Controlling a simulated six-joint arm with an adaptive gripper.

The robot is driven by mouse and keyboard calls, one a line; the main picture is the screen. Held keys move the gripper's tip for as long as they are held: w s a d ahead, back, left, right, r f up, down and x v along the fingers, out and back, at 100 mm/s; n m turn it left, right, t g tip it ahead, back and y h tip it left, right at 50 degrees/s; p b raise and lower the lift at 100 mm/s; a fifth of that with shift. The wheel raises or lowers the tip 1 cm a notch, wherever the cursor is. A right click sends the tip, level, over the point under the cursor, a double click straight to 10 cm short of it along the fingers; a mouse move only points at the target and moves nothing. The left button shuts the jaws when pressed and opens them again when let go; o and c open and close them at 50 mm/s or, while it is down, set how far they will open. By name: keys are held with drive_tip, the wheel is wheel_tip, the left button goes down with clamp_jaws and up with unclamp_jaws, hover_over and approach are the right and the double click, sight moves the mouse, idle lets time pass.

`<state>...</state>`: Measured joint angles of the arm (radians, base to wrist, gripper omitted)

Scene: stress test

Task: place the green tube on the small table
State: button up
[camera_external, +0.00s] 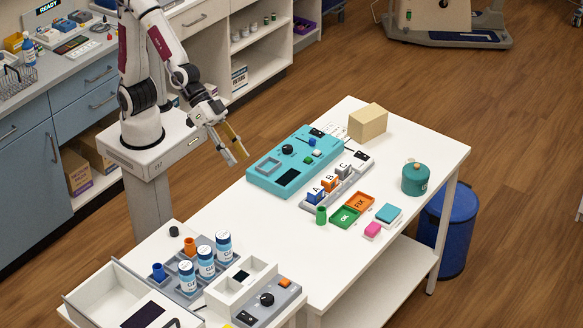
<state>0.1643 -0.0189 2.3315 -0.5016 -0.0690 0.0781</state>
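A small green tube (321,215) stands upright on the white table (420,135), left of the green OK tray. My gripper (239,160) points down in the air to the left of the teal device. Its two fingers are apart and nothing shows between them.
A teal device (262,185) and the A, B, C block rack (338,184) stand near the tube.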

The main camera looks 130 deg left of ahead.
drive_tip(key=s+a+r+m+g, duration=0.1)
drive_tip(key=s+a+g, duration=0.1)
drive_tip(key=s, duration=1.2)
drive_tip(key=s+a+r+m+g+y, duration=0.1)
drive_tip(key=s+a, duration=0.4)
drive_tip(key=s, duration=0.9)
drive_tip(key=shift+s+a+r+m+g, duration=0.15)
drive_tip(key=shift+a+r+m+g, duration=0.1)
drive_tip(key=shift+r+m+g, duration=0.45)
drive_tip(key=shift+f, duration=0.25)
drive_tip(key=shift+c, duration=1)
